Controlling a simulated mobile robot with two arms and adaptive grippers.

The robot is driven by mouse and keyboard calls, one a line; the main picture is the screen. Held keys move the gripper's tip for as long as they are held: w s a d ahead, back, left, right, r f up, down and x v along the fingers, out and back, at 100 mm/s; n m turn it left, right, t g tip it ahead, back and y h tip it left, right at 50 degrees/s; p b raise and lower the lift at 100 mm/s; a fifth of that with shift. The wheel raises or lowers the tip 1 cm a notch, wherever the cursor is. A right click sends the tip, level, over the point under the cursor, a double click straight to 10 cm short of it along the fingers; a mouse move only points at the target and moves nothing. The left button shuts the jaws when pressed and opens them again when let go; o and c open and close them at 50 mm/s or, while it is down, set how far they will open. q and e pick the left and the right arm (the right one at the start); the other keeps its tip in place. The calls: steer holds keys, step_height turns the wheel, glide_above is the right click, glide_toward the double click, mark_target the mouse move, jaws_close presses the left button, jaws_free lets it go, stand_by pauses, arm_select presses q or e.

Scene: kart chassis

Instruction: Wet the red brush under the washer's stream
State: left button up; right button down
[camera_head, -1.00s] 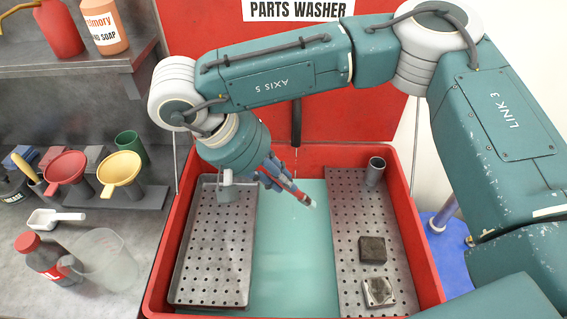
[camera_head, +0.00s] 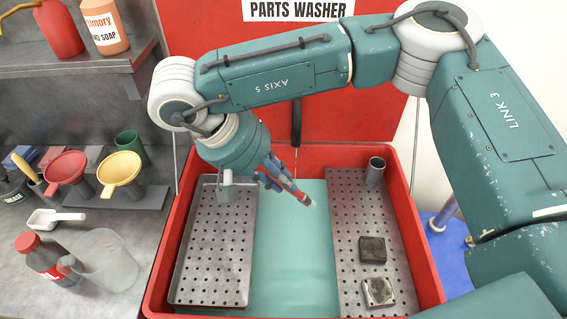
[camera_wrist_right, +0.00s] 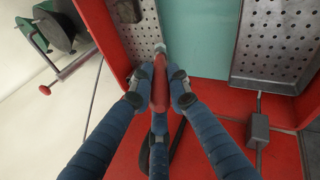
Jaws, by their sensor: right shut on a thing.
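The red brush (camera_head: 294,189) is held by my right gripper (camera_head: 272,174) above the washer's basin, slanting down to the right. Its tip lies over the teal basin floor (camera_head: 290,255). In the right wrist view, the gripper's blue fingers (camera_wrist_right: 161,92) are shut on the red handle (camera_wrist_right: 159,78), and the pale tip (camera_wrist_right: 160,48) points away from me. The washer's black spout (camera_head: 296,122) hangs at the back, with a faint thin line below it, behind the brush. I cannot tell if water touches the bristles. My left gripper is not in view.
The red washer rim (camera_head: 415,235) surrounds a perforated left tray (camera_head: 212,265) and right shelf (camera_head: 345,215). The shelf carries a metal cup (camera_head: 375,171) and two blocks (camera_head: 373,249). Funnels (camera_head: 66,167), a bottle (camera_head: 42,257) and a clear jug (camera_head: 105,262) stand on the left bench.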

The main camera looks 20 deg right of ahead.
steer(key=s+r+p, duration=0.1)
steer(key=s+r, duration=0.3)
steer(key=s, duration=0.1)
steer(key=shift+p, duration=0.35)
steer(key=shift+d, duration=0.1)
stand_by(0.3)
